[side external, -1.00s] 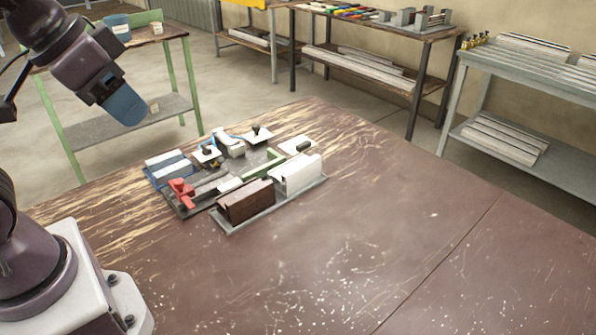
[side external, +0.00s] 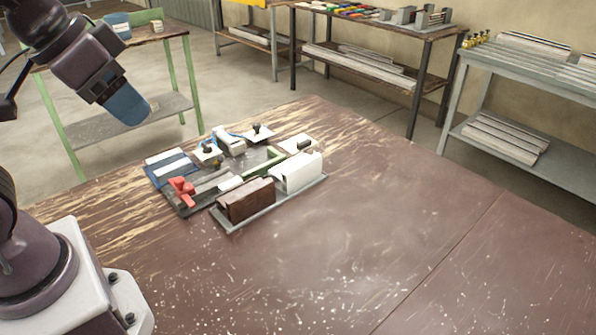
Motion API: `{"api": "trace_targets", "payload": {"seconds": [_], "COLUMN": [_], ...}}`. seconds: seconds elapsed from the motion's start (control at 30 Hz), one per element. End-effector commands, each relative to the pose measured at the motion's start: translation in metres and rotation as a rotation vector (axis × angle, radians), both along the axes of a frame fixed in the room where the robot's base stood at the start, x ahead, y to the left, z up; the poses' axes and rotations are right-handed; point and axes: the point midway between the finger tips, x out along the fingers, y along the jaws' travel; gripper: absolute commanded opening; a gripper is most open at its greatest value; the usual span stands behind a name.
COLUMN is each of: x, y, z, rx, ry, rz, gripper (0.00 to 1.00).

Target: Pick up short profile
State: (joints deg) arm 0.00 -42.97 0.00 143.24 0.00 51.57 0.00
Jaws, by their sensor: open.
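My gripper (side external: 126,104), with its blue end, hangs at the upper left, above and well apart from the bench. Its fingers are hard to make out, and nothing shows held in it. Two short pale profiles (side external: 166,156) lie side by side on a blue holder (side external: 150,172) at the left of the clamp fixture. I cannot tell for sure which piece is the short profile. The fixture has a red clamp (side external: 181,187), a green bar (side external: 262,167) and a small pale piece (side external: 231,183) between them.
A brown block (side external: 246,203) and a white block (side external: 298,172) stand on a grey plate (side external: 270,206) at the fixture's front. Black-knobbed parts (side external: 207,150) sit behind. The worn brown bench (side external: 390,230) is clear at the front and right.

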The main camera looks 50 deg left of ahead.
Motion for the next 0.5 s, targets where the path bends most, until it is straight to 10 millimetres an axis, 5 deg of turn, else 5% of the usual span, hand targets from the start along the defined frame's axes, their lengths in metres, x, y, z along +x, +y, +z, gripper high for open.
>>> {"api": "trace_targets", "payload": {"seconds": [0.27,0.5], "x": [0.016,0.087], "y": [0.0,0.006], "z": [-0.024,-0.05], "rx": [-0.002,0.008], "ry": [0.145,0.302], "rz": [-0.002,0.012], "gripper": [0.54,0.54]}}
